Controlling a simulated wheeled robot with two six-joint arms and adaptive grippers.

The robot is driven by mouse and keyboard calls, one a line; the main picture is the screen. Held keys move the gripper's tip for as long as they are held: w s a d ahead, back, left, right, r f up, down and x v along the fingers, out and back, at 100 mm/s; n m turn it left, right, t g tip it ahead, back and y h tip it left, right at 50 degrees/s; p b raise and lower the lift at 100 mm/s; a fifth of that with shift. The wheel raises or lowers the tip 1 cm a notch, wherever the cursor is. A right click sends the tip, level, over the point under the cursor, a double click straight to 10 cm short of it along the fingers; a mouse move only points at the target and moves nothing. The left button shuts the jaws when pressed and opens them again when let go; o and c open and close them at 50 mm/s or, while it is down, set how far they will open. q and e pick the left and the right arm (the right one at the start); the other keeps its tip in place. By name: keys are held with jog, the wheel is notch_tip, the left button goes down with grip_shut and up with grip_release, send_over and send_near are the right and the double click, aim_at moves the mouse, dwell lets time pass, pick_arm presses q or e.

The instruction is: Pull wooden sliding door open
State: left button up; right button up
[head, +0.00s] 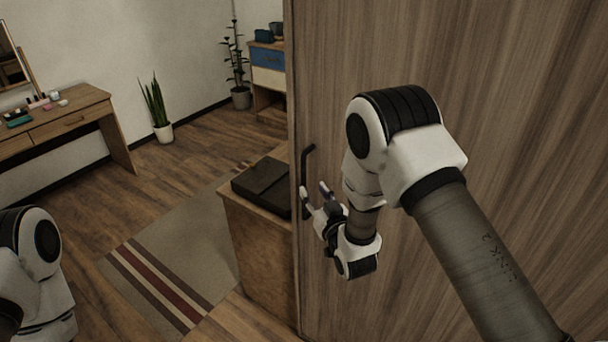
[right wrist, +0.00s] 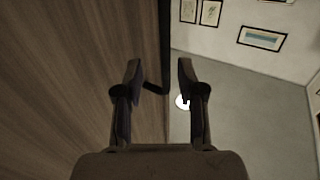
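The wooden sliding door (head: 500,110) fills the right half of the head view, and its left edge stands upright beside the room opening. A dark bar handle (head: 306,165) is fixed near that edge. My right gripper (head: 315,191) is at the handle's lower part, with its fingers apart. In the right wrist view the fingers (right wrist: 159,72) are open, with the dark handle (right wrist: 154,88) showing between them and the door panel (right wrist: 70,80) on the left. I cannot tell whether a finger touches the handle. My left arm shows at the lower left, but its gripper is out of view.
A wooden cabinet (head: 262,255) with a dark case (head: 268,184) on top stands just left of the door edge. A striped rug (head: 190,250) lies on the floor. A dressing table (head: 70,118), a potted plant (head: 163,130) and a drawer unit (head: 268,78) stand farther back.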

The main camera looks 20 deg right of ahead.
aim_at(305, 183)
jog(key=w, duration=0.2)
jog(key=w+a+p, duration=0.1)
jog(key=w, duration=0.3)
jog(key=shift+a+f, duration=0.2)
jog(key=shift+a, duration=0.1)
jog(key=shift+w, duration=0.2)
jog(key=shift+s+d+r, duration=0.1)
jog(key=shift+s+d, duration=0.15)
jog(key=shift+d, duration=0.1)
jog(key=shift+w+a, duration=0.1)
jog(key=shift+a, duration=0.05)
grip_shut()
